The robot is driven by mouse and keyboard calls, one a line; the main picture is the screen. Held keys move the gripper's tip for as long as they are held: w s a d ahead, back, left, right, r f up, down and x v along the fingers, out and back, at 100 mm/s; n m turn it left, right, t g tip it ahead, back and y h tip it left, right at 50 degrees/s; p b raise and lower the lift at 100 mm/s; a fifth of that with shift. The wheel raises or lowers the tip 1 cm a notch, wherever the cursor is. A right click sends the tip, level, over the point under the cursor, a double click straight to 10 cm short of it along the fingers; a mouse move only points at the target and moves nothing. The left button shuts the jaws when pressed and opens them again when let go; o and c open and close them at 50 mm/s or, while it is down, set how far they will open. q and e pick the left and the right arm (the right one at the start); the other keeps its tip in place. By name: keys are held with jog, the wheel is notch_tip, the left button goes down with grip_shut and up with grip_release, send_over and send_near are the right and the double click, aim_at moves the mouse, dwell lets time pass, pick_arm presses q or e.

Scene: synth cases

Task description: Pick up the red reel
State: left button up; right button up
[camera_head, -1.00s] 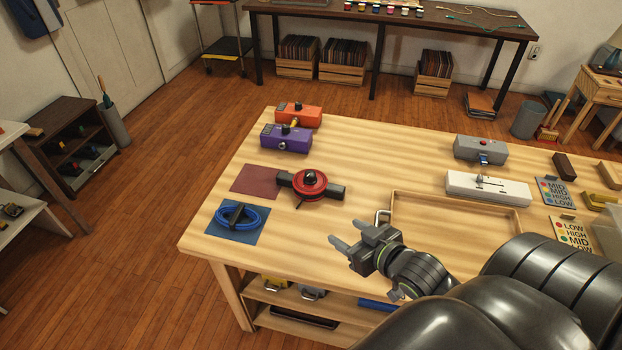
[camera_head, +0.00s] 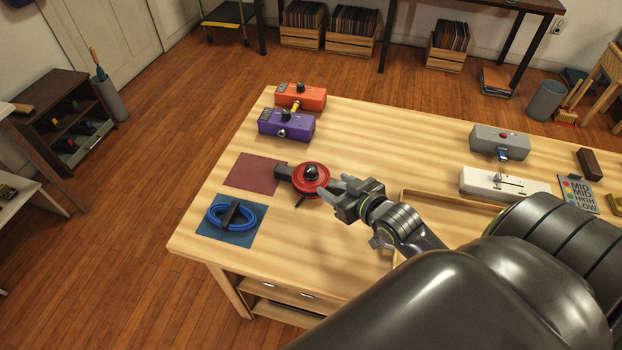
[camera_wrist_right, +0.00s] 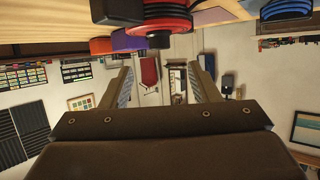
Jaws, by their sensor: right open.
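The red reel (camera_head: 311,176), a round disc with a black knob and a dark bar through it, lies on the wooden workbench (camera_head: 340,124), right of the red mat (camera_head: 254,175). It also shows at the top of the right wrist view (camera_wrist_right: 160,24). My right gripper (camera_head: 334,187) is open and empty beside the reel's right side. Its fingers hide the right end of the dark bar. In the right wrist view, the two fingers (camera_wrist_right: 160,72) are spread with nothing between them. I cannot tell whether a finger touches the reel. My left gripper is out of view.
A blue coil (camera_head: 236,214) lies on a blue mat (camera_head: 228,237) at the left front. Purple (camera_head: 286,123) and orange (camera_head: 313,96) boxes stand behind the reel. A shallow wooden tray (camera_head: 440,198) lies to the right.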

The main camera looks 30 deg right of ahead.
aim_at(312, 169)
jog(key=x, duration=0.5)
jog(key=shift+d, duration=0.1)
jog(key=shift+r+p+x, duration=0.2)
jog(key=shift+p+x, duration=0.1)
jog(key=shift+x, duration=2.85)
jog(key=shift+w+r, duration=0.1)
grip_shut()
